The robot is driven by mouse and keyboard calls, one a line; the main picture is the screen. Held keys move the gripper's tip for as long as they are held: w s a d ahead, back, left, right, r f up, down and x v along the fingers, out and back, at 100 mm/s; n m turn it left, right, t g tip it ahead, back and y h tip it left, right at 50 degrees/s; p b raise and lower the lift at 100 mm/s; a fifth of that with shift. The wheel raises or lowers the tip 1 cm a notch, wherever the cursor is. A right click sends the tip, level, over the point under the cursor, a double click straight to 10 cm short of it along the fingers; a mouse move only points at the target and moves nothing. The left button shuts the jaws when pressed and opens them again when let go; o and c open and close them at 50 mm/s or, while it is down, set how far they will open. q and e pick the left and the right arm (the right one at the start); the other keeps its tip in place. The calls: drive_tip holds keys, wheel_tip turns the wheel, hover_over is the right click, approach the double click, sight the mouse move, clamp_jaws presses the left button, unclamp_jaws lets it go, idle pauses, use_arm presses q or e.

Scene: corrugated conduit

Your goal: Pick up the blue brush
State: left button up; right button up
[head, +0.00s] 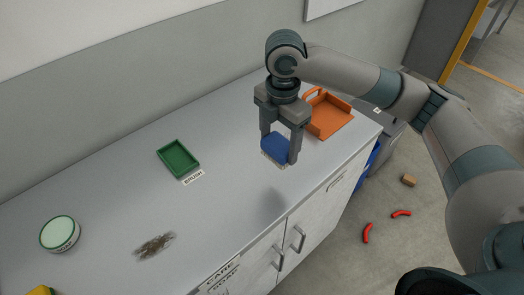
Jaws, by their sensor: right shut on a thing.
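The blue brush (276,147) is a small blue block with a pale underside, held in the air above the right part of the grey counter. My right gripper (279,151) points down and is shut on the brush, with one finger on each side of it. A soft shadow lies on the counter below. My left gripper is not in view.
A green tray (178,158) with a "BRUSH" label (193,178) sits on the counter (120,190). An orange dustpan (328,117) lies behind the gripper. A brown dirt patch (155,246), a round pale-green tin (60,233) and a yellow object (41,291) are at left.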

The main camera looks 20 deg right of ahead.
drive_tip(key=shift+s+d+r, duration=0.25)
drive_tip(key=shift+d+r, duration=0.1)
drive_tip(key=shift+d, duration=0.15)
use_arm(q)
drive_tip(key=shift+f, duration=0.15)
